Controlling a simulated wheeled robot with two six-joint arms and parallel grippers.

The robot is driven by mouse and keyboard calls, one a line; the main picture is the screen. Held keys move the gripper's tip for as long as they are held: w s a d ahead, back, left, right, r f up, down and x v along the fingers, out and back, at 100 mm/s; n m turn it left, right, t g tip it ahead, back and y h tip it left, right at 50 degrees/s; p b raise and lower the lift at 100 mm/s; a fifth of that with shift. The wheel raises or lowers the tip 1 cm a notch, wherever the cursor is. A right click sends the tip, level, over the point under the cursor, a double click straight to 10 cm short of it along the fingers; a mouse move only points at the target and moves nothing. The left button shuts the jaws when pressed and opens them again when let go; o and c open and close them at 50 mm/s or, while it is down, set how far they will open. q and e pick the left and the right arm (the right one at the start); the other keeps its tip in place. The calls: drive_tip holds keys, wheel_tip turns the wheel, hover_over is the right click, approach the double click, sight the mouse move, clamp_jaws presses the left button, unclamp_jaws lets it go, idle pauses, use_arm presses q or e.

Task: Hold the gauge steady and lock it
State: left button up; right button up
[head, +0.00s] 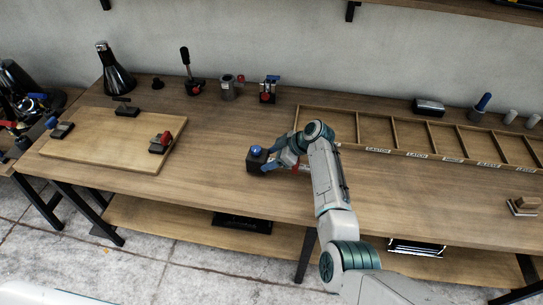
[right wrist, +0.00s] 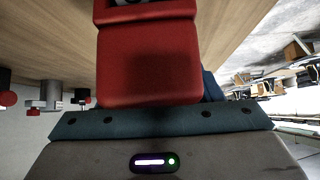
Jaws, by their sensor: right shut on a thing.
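A small dark block with a round blue knob (head: 251,166) is near the front of the workbench; it may be the gauge, but I see no dial or scale. My right gripper (head: 274,161) reaches it from the right and is shut on it, with its blue fingers against the block's right side. A red part (head: 297,168) shows just under the gripper in the head view. In the right wrist view this red blocky part (right wrist: 150,62) fills the middle and hides the grip. I cannot tell how it joins the block. My left gripper is not in view.
A pale board (head: 100,150) with several small devices lies at the left. A black flask (head: 117,72), a lever stand (head: 194,85) and other fixtures line the back. A labelled compartment tray (head: 415,153) lies at the right. The bench left of the block is clear.

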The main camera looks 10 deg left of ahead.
drive_tip(key=shift+f+b, duration=0.5)
drive_tip(key=shift+f, duration=0.45)
drive_tip(key=shift+f+b, duration=0.55)
drive_tip(key=shift+f, duration=0.15)
